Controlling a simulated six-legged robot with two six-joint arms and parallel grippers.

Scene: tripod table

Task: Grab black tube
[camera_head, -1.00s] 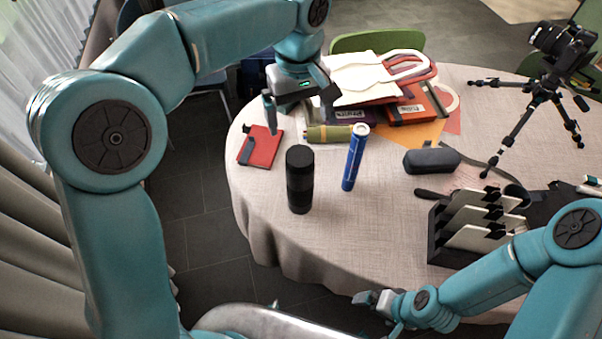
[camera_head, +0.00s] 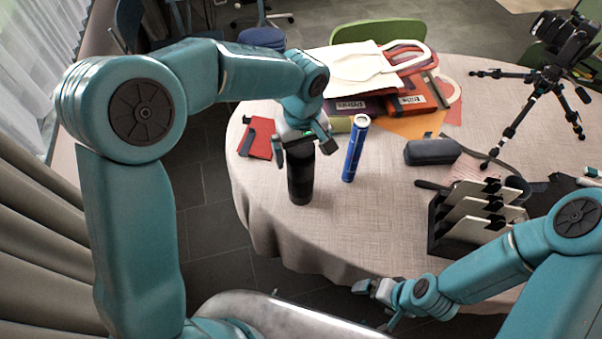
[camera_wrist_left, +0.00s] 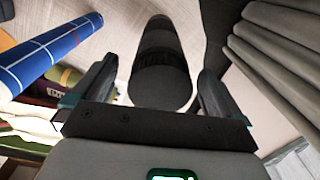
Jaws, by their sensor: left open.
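The black tube (camera_head: 300,183) stands upright on the table near its left edge. In the left wrist view the tube (camera_wrist_left: 160,70) lies between the two fingers, with its end facing the camera. My left gripper (camera_head: 304,148) is open at the tube's upper part, one finger on each side, and partly hides its top. In the wrist view the left gripper (camera_wrist_left: 150,92) shows gaps between the fingers and the tube. My right gripper (camera_head: 376,290) is low at the table's front edge, away from the tube; its jaws are too small to read.
A blue tube (camera_head: 355,148) stands just right of the black tube. A red notebook (camera_head: 257,138) lies to its left. A dark case (camera_head: 432,151), a black rack (camera_head: 437,226) and a camera tripod (camera_head: 541,85) stand farther right. Bags and folders (camera_head: 364,72) lie behind. The table's (camera_head: 350,235) front middle is clear.

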